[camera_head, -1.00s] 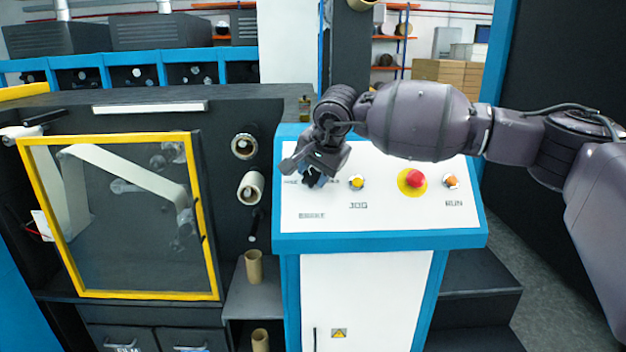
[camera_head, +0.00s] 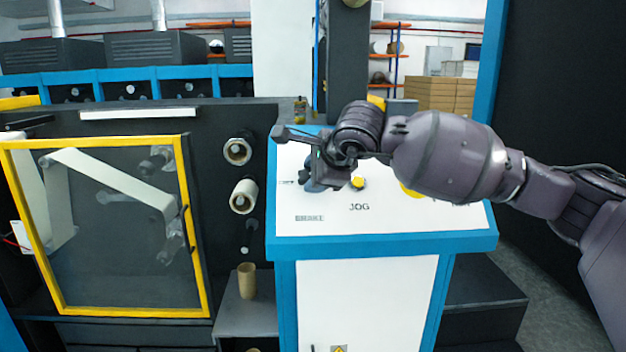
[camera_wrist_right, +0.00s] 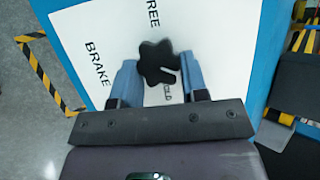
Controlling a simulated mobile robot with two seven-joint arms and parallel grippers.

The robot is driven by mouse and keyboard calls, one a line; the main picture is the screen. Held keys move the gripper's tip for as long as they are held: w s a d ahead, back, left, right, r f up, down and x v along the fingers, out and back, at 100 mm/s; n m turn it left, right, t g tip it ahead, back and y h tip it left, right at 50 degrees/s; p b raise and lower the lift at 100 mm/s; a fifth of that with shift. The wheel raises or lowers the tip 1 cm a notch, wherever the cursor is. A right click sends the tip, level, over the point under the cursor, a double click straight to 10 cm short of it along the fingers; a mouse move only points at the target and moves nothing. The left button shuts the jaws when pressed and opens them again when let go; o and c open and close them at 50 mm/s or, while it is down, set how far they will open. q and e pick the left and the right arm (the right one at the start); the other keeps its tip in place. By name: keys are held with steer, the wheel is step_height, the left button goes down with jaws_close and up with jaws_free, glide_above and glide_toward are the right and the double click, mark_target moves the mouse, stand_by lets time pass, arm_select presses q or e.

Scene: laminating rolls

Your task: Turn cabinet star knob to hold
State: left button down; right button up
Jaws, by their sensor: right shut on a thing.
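The black star knob (camera_wrist_right: 158,62) shows in the right wrist view on a white panel face, between my right gripper's blue fingers (camera_wrist_right: 157,82). My right gripper is shut on it. The printed words BRAKE and FREE lie to the left of and above the knob; a third word, ending in "OLD", is partly hidden just below it. Which word the knob points to I cannot tell. In the head view my right gripper (camera_head: 318,180) is at the left part of the sloped control panel (camera_head: 400,228) and hides the knob. My left gripper is not in view.
A yellow button (camera_head: 358,183) sits close to the right of my gripper, above the JOG label. My right arm covers the panel's right part.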

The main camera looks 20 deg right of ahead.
steer(key=m, duration=0.1)
steer(key=m+t+b, duration=0.1)
steer(key=m, duration=0.2)
steer(key=shift+s+a+f+m+h+b, duration=0.1)
steer(key=shift+a+f+m+h+b, duration=0.05)
steer(key=shift+f+m+h+b, duration=0.25)
steer(key=m+t, duration=0.1)
steer(key=m, duration=0.1)
steer(key=shift+m+h+b, duration=0.4)
steer(key=m+t, duration=0.1)
steer(key=m, duration=0.1)
steer(key=shift+s+a+m+h, duration=0.1)
steer(key=shift+a+m+h, duration=0.05)
steer(key=shift+m+h, duration=0.2)
steer(key=shift+m+h+b, duration=0.45)
steer(key=shift+m+h, duration=0.1)
steer(key=shift+m, duration=0.7)
steer(key=shift+a+r, duration=0.1)
steer(key=o, duration=0.9)
